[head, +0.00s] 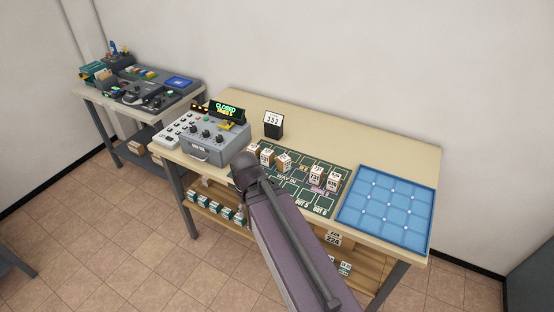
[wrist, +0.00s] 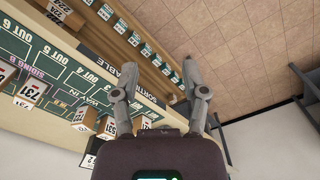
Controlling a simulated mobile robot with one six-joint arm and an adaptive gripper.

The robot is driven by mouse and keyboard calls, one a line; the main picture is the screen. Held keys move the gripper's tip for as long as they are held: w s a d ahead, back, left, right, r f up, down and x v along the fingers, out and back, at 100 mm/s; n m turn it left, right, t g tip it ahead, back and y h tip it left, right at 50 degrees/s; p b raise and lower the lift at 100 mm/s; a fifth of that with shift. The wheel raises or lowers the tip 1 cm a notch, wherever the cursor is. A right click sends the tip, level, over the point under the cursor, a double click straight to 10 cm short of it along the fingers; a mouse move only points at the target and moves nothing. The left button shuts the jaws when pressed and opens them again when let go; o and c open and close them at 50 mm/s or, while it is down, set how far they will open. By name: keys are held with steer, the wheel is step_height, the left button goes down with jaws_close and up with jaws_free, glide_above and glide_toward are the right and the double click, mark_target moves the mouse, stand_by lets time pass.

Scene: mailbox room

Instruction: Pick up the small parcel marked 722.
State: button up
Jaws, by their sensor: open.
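Small parcels with white number labels stand on the green sorting mat (head: 298,196). One parcel reads 731 (head: 316,175), and it also shows in the wrist view (wrist: 30,93). Another parcel (head: 333,179) stands just right of it. At the mat's left back are brown parcels, among them one (head: 284,161) whose label I cannot read surely. In the head view the fingers are not clear.
A grey machine (head: 216,138) with a lit "CLOSED" sign stands left of the mat. A blue gridded tray (head: 385,205) lies at right. The shelf below holds several small boxes (head: 213,205). A second table (head: 190,102) stands at left.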

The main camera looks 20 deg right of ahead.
steer(key=shift+w+d, duration=0.15)
steer(key=shift+w, duration=0.15)
steer(key=o, duration=0.6)
steer(key=shift+w+d+f, duration=0.1)
steer(key=shift+w, duration=0.05)
steer(key=w+d+f+m+t+h+b, duration=0.1)
steer(key=w+d+m+h+b, duration=0.2)
steer(key=w, duration=0.4)
steer(key=w+d+f+m+t+h+b, duration=0.1)
steer(key=w+d+m+h+b, duration=0.2)
steer(key=w+m+h+b, duration=0.2)
steer(key=w+d+f+m+t+h+b, duration=0.1)
steer(key=w+d+m+h+b, duration=0.2)
steer(key=w, duration=0.7)
steer(key=m+h+b, duration=0.2)
steer(key=m+b, duration=0.2)
steer(key=shift+d+f+t, duration=0.2)
steer(key=shift+d+t, duration=0.1)
steer(key=shift+d, duration=0.1)
steer(key=shift+d, duration=0.1)
